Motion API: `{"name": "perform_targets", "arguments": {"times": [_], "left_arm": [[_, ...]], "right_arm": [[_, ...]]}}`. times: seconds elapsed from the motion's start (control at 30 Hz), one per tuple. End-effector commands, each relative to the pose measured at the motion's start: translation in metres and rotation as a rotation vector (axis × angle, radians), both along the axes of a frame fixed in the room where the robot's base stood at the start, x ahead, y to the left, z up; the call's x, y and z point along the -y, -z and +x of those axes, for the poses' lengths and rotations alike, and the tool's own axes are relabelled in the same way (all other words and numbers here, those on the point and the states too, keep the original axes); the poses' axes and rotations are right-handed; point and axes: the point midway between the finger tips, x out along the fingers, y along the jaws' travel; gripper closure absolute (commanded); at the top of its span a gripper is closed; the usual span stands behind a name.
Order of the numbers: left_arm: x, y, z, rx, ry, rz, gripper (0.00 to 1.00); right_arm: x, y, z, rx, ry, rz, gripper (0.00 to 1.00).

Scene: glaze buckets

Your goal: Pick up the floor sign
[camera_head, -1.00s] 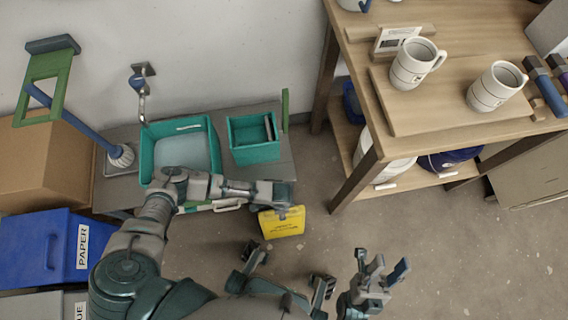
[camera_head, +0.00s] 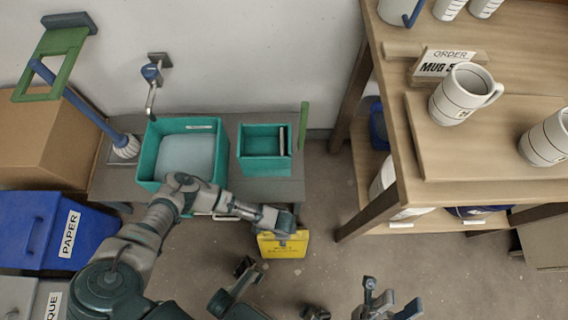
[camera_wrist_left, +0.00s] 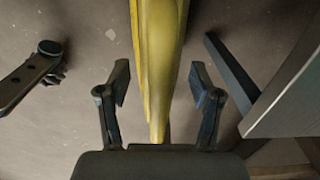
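The yellow floor sign (camera_head: 284,246) stands on the concrete floor in front of the low grey bench, with dark print on its face. My left gripper (camera_head: 284,224) is at the sign's top edge and hides part of it. In the left wrist view the sign (camera_wrist_left: 158,60) runs between the two fingers of the left gripper (camera_wrist_left: 158,82). These fingers are open, with a gap on each side of the sign. My right gripper (camera_head: 388,303) is at the bottom of the head view, fingers apart and empty, partly cut off by the frame.
The low bench (camera_head: 230,190) holds a teal basin (camera_head: 152,150) and a teal box (camera_head: 264,166). A wooden table (camera_head: 455,185) with mugs stands at right. A blue paper bin (camera_head: 35,225) is at left. Floor right of the sign is clear.

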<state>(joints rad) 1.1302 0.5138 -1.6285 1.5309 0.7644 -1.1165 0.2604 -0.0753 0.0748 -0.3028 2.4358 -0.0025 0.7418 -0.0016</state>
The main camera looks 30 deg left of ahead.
Motion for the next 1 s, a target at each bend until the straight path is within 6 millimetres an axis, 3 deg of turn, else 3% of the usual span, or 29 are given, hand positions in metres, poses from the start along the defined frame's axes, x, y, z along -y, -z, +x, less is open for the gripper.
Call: {"name": "perform_targets", "arguments": {"times": [0.03, 0.2, 0.27, 0.67, 1.0], "left_arm": [[0.000, 0.000, 0.000, 0.000, 0.000, 0.000, 0.47], [0.000, 0.000, 0.000, -0.001, 0.000, 0.000, 0.90], [0.000, 0.001, 0.000, -0.001, 0.000, 0.000, 1.00], [0.000, -0.001, 0.000, 0.000, 0.000, 0.000, 1.00], [0.000, -0.024, 0.002, 0.005, 0.000, 0.000, 1.00]], "right_arm": [[0.000, 0.001, 0.001, -0.002, -0.001, 0.001, 0.60], [0.000, 0.003, 0.004, -0.006, 0.000, -0.001, 0.60], [0.000, 0.003, 0.004, -0.006, 0.000, -0.001, 0.60], [0.000, 0.001, 0.004, -0.004, 0.000, 0.000, 0.60], [0.001, -0.013, -0.008, 0.009, 0.002, 0.008, 0.60]]}}
